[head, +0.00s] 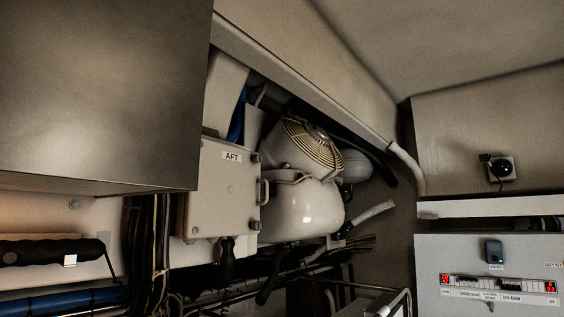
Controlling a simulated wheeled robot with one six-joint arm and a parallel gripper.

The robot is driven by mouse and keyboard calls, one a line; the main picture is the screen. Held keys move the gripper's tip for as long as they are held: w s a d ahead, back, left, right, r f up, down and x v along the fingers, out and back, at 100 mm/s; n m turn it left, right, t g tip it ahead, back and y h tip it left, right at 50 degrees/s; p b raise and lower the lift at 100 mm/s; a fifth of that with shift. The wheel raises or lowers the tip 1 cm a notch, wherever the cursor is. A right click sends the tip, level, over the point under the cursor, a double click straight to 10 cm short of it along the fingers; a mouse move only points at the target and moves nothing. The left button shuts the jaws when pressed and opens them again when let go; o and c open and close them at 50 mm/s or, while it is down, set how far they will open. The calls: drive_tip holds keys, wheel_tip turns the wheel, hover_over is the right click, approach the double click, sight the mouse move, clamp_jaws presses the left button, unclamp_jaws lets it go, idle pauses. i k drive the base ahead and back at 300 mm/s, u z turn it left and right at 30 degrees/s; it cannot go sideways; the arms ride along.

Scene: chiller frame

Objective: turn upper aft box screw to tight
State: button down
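The aft box (222,195) is a pale box with an "AFT" label (232,156) near its top, left of the picture's middle. The upper aft box screw (256,158) looks like a small dark knob at the box's upper right edge. A similar lower screw (256,225) sits at the lower right edge. The slot direction and tightness of the upper screw are too small to tell. I cannot make out my gripper in this view.
A large grey cabinet (100,95) juts out at upper left. A handle (264,191) is on the box's right side. A white rounded housing (302,208) and a fan grille (312,143) stand close to its right. A switch panel (490,275) is at lower right.

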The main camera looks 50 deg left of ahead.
sight(258, 157)
drive_tip(key=i, duration=1.1)
drive_tip(key=u, duration=2.45)
